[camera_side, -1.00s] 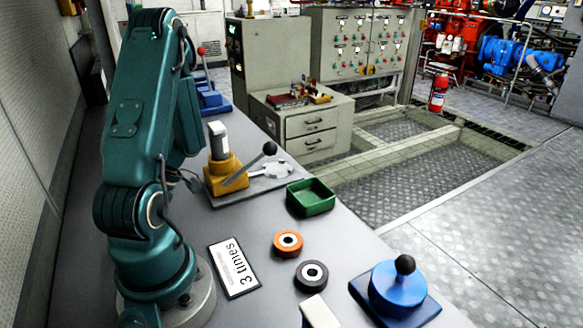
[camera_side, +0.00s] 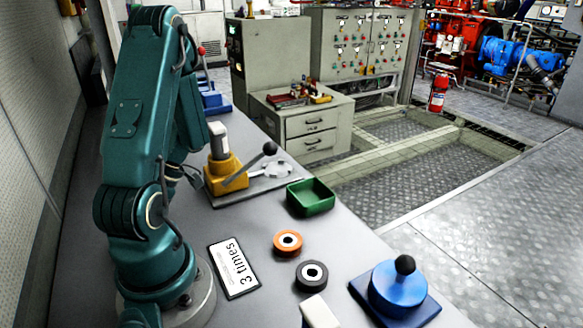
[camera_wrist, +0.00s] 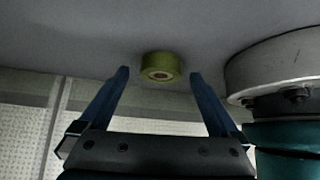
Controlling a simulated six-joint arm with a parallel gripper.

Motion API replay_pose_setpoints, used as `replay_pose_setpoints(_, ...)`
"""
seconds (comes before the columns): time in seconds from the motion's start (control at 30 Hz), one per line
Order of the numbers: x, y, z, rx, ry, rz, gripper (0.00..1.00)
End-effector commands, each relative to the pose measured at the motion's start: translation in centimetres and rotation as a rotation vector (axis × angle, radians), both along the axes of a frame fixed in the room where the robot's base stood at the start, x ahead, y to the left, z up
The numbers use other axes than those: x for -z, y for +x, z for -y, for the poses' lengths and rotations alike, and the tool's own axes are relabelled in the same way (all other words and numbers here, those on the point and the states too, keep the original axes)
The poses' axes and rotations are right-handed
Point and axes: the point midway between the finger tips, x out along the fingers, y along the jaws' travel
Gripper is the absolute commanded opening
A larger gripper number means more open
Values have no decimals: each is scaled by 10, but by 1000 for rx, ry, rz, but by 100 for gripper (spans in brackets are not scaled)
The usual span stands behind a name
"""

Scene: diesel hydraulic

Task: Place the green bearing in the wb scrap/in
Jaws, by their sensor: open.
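The green bearing (camera_wrist: 161,67), a short olive-green ring with a reddish-brown centre, sits on the grey surface in the wrist view. My gripper (camera_wrist: 160,74) is open, its two blue fingers reaching toward the bearing, one to each side of it in the picture. The bearing is not gripped, and I cannot tell how far beyond the fingertips it lies. In the side view, my arm hides both the gripper and the green bearing. A small open green bin (camera_side: 313,205) stands on the bench, right of the yellow lever device; no scrap label is readable.
An orange bearing (camera_side: 277,246) and a black bearing (camera_side: 300,281) lie on the bench near a "3 times" card (camera_side: 233,268). A blue round device with a black knob (camera_side: 392,290) is at the right. The yellow lever device (camera_side: 226,176) stands left of the bin.

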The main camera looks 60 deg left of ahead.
Motion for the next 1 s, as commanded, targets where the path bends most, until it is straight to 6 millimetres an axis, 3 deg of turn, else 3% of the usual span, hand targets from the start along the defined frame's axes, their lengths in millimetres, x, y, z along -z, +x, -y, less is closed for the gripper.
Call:
replay_pose_setpoints(0.5,-70,62,-12,2,-1,7,98)
replay_pose_setpoints(0.7,-81,71,-12,2,-5,5,100)
replay_pose_setpoints(1.0,-82,72,-12,1,-6,4,100)
